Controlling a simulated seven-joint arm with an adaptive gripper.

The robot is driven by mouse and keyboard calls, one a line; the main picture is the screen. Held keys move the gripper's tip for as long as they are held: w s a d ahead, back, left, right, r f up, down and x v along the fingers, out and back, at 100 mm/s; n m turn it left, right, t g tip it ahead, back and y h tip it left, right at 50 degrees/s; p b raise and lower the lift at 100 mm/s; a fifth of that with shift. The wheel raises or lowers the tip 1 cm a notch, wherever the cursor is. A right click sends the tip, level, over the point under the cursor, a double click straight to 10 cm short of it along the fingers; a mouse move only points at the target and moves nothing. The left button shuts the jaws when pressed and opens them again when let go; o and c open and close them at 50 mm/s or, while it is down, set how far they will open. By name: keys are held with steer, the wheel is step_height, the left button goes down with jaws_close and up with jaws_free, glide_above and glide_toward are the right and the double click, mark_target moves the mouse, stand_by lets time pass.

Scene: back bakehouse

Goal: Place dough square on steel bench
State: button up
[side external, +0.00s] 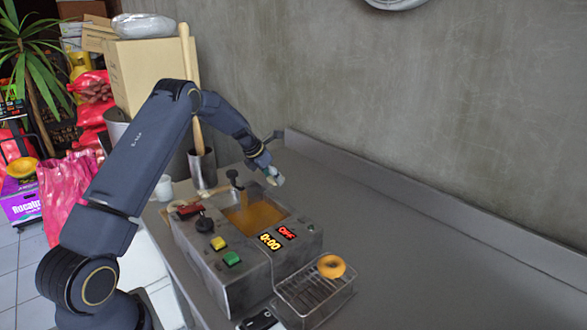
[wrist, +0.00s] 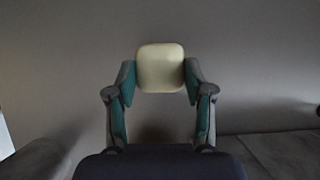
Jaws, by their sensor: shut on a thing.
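My gripper (wrist: 160,78) is shut on the dough square (wrist: 160,66), a pale, rounded square piece held between the two fingertips in the wrist view. In the side external view my gripper (side external: 273,176) is up above the back of the steel bench (side external: 440,265), behind the fryer. The dough square shows there only as a small pale patch at the fingertips. The bench is a grey surface with a raised back edge along the wall.
A fryer (side external: 230,275) with orange oil, buttons and a lit display stands on the bench. A wire rack (side external: 310,298) holding a ring doughnut (side external: 331,266) is at its right. A metal pot (side external: 202,168) with a rolling pin stands behind. The bench's right side is clear.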

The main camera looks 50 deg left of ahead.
mark_target(270, 181)
steer(key=shift+f, duration=1.9)
steer(key=o, duration=0.8)
steer(key=shift+f, duration=0.15)
steer(key=shift+o, duration=0.2)
